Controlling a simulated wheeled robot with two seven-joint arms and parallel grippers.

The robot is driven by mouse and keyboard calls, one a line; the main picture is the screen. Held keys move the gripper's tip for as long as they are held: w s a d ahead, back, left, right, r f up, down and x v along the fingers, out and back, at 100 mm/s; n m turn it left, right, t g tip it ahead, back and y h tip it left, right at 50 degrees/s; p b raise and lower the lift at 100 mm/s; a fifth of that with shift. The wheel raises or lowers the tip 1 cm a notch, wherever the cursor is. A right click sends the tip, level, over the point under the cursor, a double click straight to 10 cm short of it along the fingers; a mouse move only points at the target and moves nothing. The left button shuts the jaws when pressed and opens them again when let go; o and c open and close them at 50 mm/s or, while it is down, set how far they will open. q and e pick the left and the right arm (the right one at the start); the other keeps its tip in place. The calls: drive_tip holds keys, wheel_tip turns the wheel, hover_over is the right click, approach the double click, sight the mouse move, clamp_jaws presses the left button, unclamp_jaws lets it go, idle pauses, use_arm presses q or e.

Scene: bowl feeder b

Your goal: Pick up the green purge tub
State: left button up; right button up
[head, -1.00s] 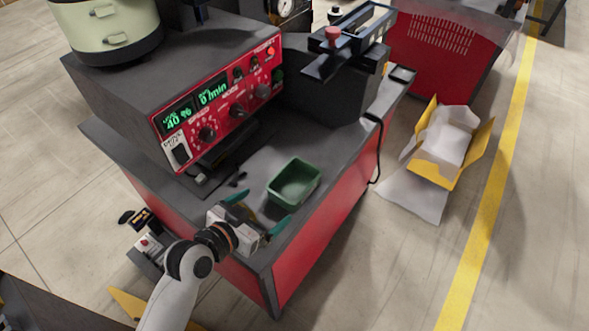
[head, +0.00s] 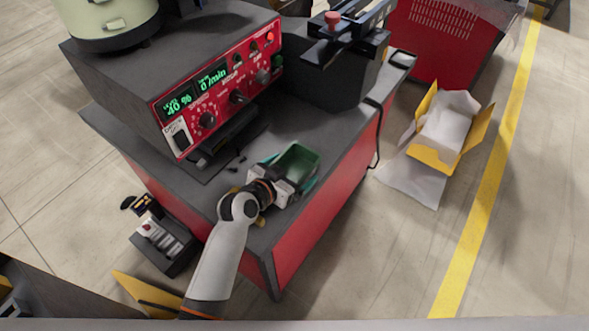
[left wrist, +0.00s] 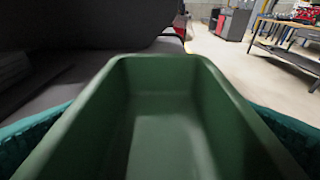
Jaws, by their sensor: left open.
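The green purge tub (head: 298,161) sits on the grey bench top, upright and empty inside. My left gripper (head: 287,175) is at the near end of the tub, with its teal fingers open along the tub's two sides. In the left wrist view the tub (left wrist: 165,125) fills the middle, with a teal finger on the left and another on the right. I cannot tell whether the fingers touch its walls. The gripper body hides the near end of the tub in the head view. My right gripper is not in view.
The red control box (head: 222,93) stands behind and left of the tub. A dark feeder block (head: 322,77) stands behind it. A yellow carton (head: 444,135) lies on the floor at right.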

use_arm(q)
drive_tip(key=c, duration=1.1)
drive_tip(key=shift+r, duration=0.15)
